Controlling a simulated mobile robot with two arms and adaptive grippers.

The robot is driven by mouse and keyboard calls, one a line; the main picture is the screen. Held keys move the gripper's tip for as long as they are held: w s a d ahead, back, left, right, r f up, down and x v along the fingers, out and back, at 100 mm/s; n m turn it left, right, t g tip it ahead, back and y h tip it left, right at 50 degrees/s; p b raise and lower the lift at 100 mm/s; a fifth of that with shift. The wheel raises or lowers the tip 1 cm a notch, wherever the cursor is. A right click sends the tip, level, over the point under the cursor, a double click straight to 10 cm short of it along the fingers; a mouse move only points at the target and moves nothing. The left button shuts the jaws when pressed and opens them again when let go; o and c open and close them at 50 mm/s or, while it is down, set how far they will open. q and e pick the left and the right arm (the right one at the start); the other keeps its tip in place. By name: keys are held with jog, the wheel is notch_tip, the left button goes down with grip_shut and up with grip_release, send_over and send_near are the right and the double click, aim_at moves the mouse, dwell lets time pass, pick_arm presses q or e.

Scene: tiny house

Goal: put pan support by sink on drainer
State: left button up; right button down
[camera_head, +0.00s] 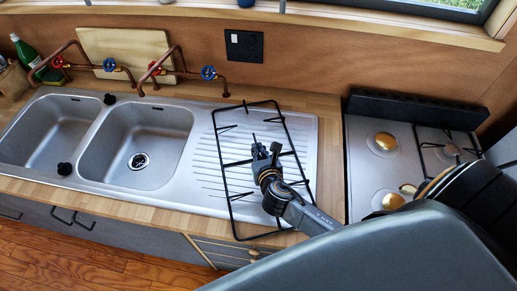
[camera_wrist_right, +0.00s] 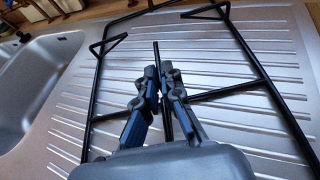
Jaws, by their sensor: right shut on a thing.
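The black wire pan support (camera_head: 229,163) is over the ribbed drainer (camera_head: 205,170) to the right of the sink bowls. Its near end reaches past the drainer's front edge over the wooden counter. My right gripper (camera_head: 264,152) is over the middle of the frame, shut on one of its bars. In the right wrist view the fingers (camera_wrist_right: 161,95) close around a thin black bar, with the frame (camera_wrist_right: 262,75) spreading around them above the drainer (camera_wrist_right: 290,30). I cannot tell whether the support touches the drainer. My left gripper is not in view.
Two sink bowls (camera_head: 140,120) lie to the left, with copper taps (camera_head: 165,65) behind. A cutting board (camera_head: 120,45) leans on the back wall. The stove (camera_head: 365,185) is at the right, with another pan support (camera_head: 430,150) and stacked dark pans or plates (camera_head: 470,185).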

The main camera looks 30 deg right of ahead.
jog(key=c, duration=1.5)
grip_release()
jog(key=b+v, duration=0.1)
jog(key=v, duration=0.9)
jog(key=shift+s+a+r, duration=0.1)
jog(key=shift+s+a, duration=0.05)
jog(key=shift+s, duration=0.25)
jog(key=shift+s+a+r+b, duration=0.1)
jog(key=shift+s+r+b, duration=0.25)
jog(key=shift+s, duration=0.25)
